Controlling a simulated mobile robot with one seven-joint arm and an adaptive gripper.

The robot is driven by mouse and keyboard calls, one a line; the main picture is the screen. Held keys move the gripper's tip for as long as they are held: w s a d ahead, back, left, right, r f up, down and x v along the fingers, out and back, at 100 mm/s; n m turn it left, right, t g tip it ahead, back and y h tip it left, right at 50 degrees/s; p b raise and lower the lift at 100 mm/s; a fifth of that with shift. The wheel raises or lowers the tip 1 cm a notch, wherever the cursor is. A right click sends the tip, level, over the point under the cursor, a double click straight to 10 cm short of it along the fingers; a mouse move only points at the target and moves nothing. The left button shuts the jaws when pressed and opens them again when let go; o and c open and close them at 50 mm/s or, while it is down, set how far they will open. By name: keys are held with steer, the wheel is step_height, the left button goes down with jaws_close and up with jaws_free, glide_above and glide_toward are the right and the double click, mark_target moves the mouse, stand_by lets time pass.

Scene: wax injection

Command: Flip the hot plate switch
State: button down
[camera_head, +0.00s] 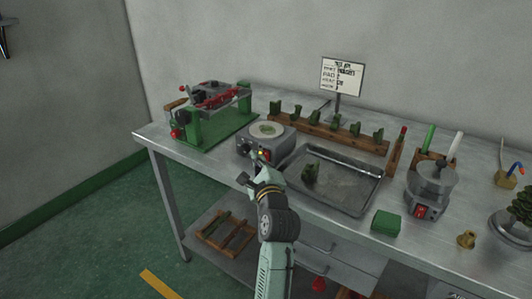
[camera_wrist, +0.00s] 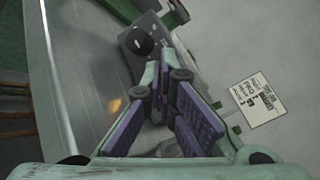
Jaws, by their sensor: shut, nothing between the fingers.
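The hot plate (camera_head: 256,148) is a grey box with a round pale top on the metal table, left of centre. A small red spot, maybe its switch, shows at its front just beside my fingertips. In the wrist view the hot plate's grey front (camera_wrist: 129,38) with a round black knob (camera_wrist: 138,42) is just beyond my fingers. My gripper (camera_head: 257,160) is at the front of the hot plate, shut and empty. Its fingers show in the wrist view (camera_wrist: 162,75) and hide part of the front. I cannot tell whether they touch it or how the switch is set.
A green clamp machine (camera_head: 215,122) stands left of the hot plate. A metal tray (camera_head: 345,190) with a dark green piece lies to the right, before a wooden rack (camera_head: 325,130) of green pieces. A sign (camera_head: 341,77) stands behind. A wax pot (camera_head: 428,190) stands farther right.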

steer(key=shift+s, duration=0.1)
steer(key=shift+s+a+f+p, duration=0.15)
steer(key=shift+s+a+p, duration=0.1)
steer(key=shift+s+a, duration=0.65)
steer(key=shift+s+a+f+p, duration=0.2)
steer(key=shift+s+a, duration=0.35)
steer(key=shift+s, duration=0.5)
